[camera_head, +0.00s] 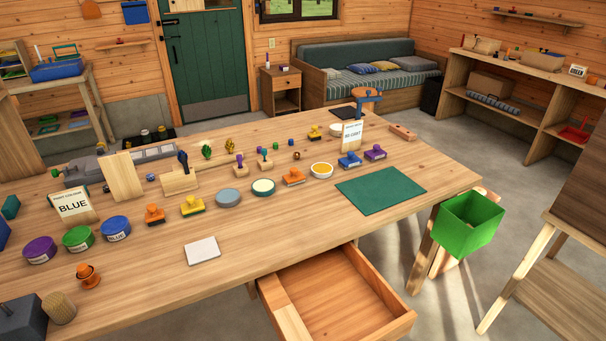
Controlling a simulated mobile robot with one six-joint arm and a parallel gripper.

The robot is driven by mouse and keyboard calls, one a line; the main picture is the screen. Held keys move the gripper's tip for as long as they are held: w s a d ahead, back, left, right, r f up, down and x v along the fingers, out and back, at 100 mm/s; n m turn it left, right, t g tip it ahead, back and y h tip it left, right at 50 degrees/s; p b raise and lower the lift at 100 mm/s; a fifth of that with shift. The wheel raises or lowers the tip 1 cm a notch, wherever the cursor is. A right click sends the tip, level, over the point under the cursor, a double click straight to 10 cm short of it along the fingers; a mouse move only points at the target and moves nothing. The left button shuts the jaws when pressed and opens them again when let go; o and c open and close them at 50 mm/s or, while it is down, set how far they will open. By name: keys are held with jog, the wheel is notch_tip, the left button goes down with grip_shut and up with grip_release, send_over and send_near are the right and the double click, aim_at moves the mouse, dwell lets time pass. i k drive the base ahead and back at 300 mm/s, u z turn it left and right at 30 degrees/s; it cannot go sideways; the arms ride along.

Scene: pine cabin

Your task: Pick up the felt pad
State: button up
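A small off-white square pad (202,250) lies flat on the wooden table near its front edge, left of the open drawer. It looks like the felt pad, though its material is too small to tell. Nothing lies on it, and the table around it is bare. A larger, thin dark green mat (380,190) lies flat at the right end of the table. My gripper is not in view.
An open, empty drawer (335,298) juts out below the table's front edge. Ink tins such as a blue one (115,229) and stamps such as an orange one (155,214) stand behind the pad. A green bin (467,222) is beyond the right end.

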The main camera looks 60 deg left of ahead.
aim_at(295, 177)
jog(key=i, duration=0.9)
jog(key=z, duration=1)
jog(key=k, duration=0.1)
jog(key=u, duration=3)
jog(key=k, duration=0.25)
jog(key=u, duration=2.1)
